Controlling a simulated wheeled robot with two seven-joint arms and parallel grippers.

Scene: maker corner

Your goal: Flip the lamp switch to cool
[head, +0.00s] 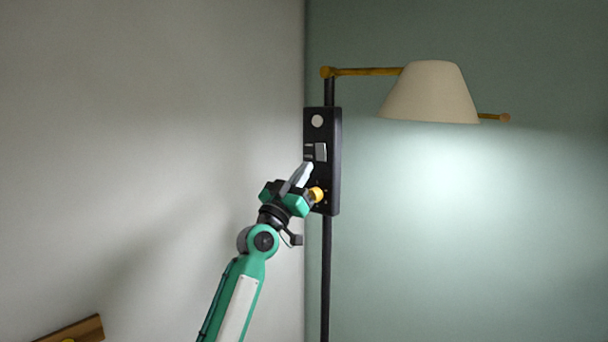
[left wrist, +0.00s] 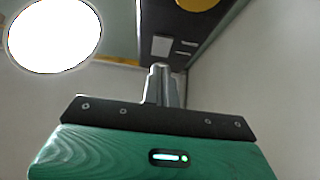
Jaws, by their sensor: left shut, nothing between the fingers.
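The lamp has a cream shade (head: 431,94) on a brass arm, and it casts a cool whitish light on the wall. Its black control panel (head: 334,170) is on the dark pole. My right gripper is out of view.
The grey wall (head: 150,130) stands to the left and the green wall (head: 500,230) behind the lamp. The lamp pole (head: 326,280) runs down below the panel. A wooden edge (head: 75,331) shows at the bottom left. The space right of the pole is free.

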